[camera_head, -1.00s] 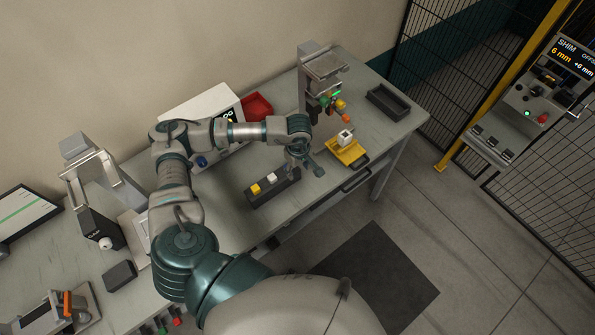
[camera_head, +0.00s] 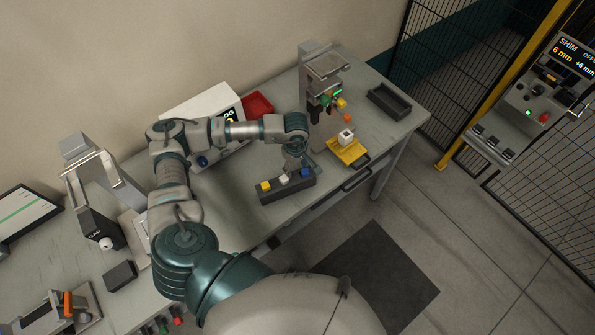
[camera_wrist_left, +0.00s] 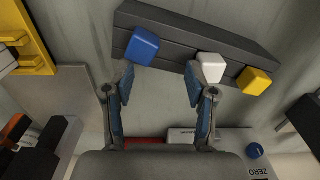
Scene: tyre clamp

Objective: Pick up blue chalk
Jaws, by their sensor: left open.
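The blue chalk (camera_head: 305,172) is a small blue block at the right end of a dark rack (camera_head: 287,192) on the bench. In the left wrist view the blue chalk (camera_wrist_left: 142,46) sits by the tip of the left-hand finger. I cannot tell if they touch. My left gripper (camera_head: 295,164) is above the rack's back edge. In the left wrist view the left gripper (camera_wrist_left: 160,82) is open with nothing between its fingers. The white chalk (camera_wrist_left: 211,67) is by the other fingertip. The yellow chalk (camera_wrist_left: 254,81) is farther right. My right gripper is not seen.
A yellow fixture (camera_head: 347,152) holding a white block stands right of the rack, beside a grey press (camera_head: 317,85). A red bin (camera_head: 257,105) and a white readout box (camera_head: 205,112) are behind. A dark tray (camera_head: 388,101) is at the far right. The rack is near the bench's front edge.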

